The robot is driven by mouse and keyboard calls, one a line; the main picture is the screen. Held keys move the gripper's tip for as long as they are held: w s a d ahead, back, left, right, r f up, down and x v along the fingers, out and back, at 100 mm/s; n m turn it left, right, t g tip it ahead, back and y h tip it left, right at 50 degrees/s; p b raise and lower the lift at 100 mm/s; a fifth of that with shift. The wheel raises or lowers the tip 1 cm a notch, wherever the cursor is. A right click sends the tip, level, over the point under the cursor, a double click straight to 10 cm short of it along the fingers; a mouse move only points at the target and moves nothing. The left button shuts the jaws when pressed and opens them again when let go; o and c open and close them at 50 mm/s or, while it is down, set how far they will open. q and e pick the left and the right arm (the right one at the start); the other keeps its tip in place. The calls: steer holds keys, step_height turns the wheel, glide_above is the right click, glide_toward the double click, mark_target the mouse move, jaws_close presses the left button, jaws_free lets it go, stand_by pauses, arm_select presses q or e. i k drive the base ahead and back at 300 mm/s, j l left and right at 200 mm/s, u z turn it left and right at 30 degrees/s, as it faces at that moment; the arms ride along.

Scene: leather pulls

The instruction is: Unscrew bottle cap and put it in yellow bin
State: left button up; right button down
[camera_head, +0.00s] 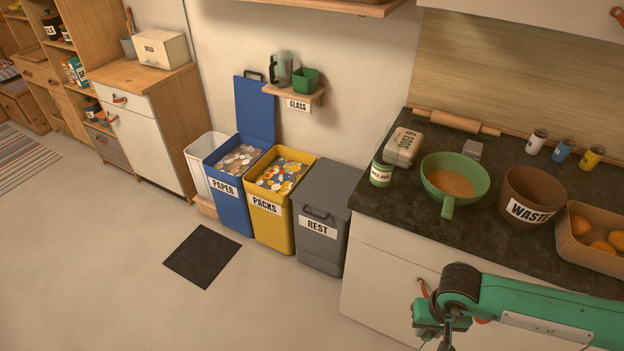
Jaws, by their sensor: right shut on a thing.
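The yellow bin (272,227) labelled PACKS stands open on the floor, filled with colourful small items. My right gripper (444,338) is at the bottom edge, in front of the counter's cabinet and well to the right of the yellow bin. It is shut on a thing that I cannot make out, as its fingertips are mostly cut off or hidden. I cannot pick out the bottle or its cap for certain. My left gripper is out of view.
A blue PAPER bin (232,206) with its lid raised and a closed grey REST bin (319,241) flank the yellow bin. The dark counter (395,208) holds a green bowl (478,172), a brown WASTE pot (518,184) and small jars. The floor in front is clear, except a dark mat (203,256).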

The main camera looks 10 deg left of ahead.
mark_target(387, 150)
steer(key=i+j+u, duration=0.1)
steer(key=u, duration=1.15)
steer(key=i+u, duration=0.4)
steer(key=i, duration=1.05)
